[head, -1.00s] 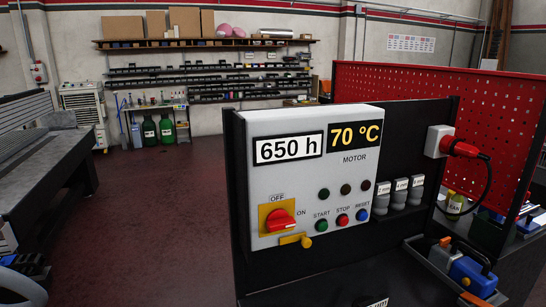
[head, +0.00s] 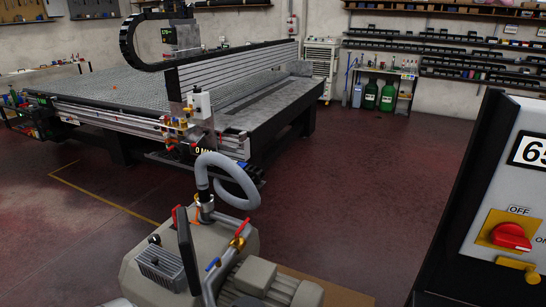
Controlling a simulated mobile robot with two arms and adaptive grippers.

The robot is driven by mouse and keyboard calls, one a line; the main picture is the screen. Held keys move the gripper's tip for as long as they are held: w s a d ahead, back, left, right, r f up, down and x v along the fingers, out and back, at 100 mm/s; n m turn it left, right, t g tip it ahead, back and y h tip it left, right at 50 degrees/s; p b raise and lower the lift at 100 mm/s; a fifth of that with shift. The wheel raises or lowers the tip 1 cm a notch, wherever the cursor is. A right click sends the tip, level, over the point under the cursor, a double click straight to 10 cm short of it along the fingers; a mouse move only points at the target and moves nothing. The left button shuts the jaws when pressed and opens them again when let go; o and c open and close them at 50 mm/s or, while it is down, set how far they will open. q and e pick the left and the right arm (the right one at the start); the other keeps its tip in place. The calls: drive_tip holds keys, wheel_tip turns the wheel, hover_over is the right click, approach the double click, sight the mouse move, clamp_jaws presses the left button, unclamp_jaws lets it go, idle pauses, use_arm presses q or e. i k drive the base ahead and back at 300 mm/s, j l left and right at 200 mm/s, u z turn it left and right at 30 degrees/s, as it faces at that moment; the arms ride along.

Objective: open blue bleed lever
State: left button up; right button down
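A small blue lever (head: 212,264) shows at the front of the beige vacuum pump (head: 225,245), low in the middle of the head view. Another red lever (head: 174,216) stands up at the pump's back left, near the base of the grey hose (head: 232,170). The blue lever is small, so I cannot tell whether its valve is open or shut. Neither of my grippers is in view.
The large grid table (head: 130,85) with its gantry stands behind the pump. The control panel (head: 505,190) with a red switch (head: 511,237) is close at the right edge. Open dark red floor (head: 370,190) lies between them.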

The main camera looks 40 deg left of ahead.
sight(213, 264)
drive_tip(key=u, duration=1.95)
